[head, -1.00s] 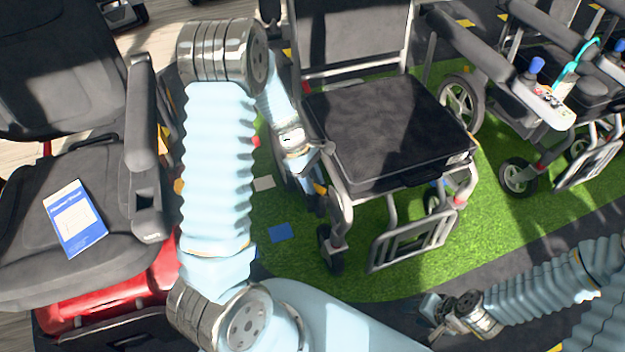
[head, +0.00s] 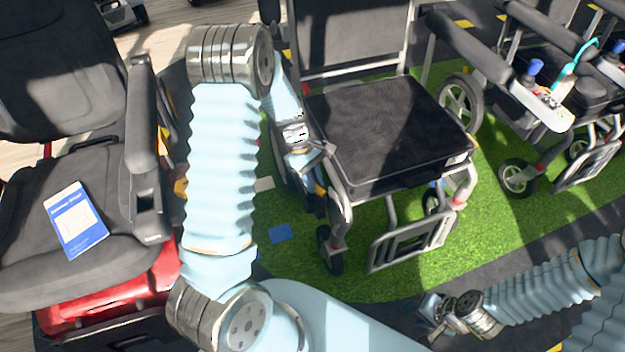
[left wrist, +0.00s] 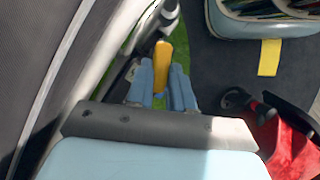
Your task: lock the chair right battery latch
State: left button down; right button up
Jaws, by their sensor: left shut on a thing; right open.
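The wheelchair (head: 385,130) with a black seat stands on green turf in the middle of the head view. A yellow latch lever (left wrist: 163,58) shows in the left wrist view, low beside the chair's frame. My left gripper (left wrist: 162,88) is shut on this lever, with a blue finger on each side of it. The battery is not clearly seen. My right gripper (head: 436,312) is open and empty at the lower right, apart from the chair.
A dark seat with a blue-and-white booklet (head: 76,220) and a red base (head: 110,300) stands at left. Another wheelchair with a joystick armrest (head: 545,100) is at right. Turf (head: 400,275) in front of the chair is mostly clear.

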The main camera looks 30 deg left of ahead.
pick_arm(q)
jog(key=m, duration=0.1)
jog(key=w+m+g, duration=0.1)
jog(key=m, duration=0.1)
jog(key=m+g, duration=0.1)
jog(key=m, duration=0.1)
jog(key=shift+w+d+y, duration=0.15)
jog(key=shift+d+y, duration=0.1)
jog(key=shift+y, duration=0.05)
dwell(0.4)
jog(key=c, duration=1.3)
grip_release()
jog(key=shift+r, duration=0.1)
jog(key=v, duration=1.3)
jog(key=shift+w+r, duration=0.1)
jog(key=shift+r, duration=0.25)
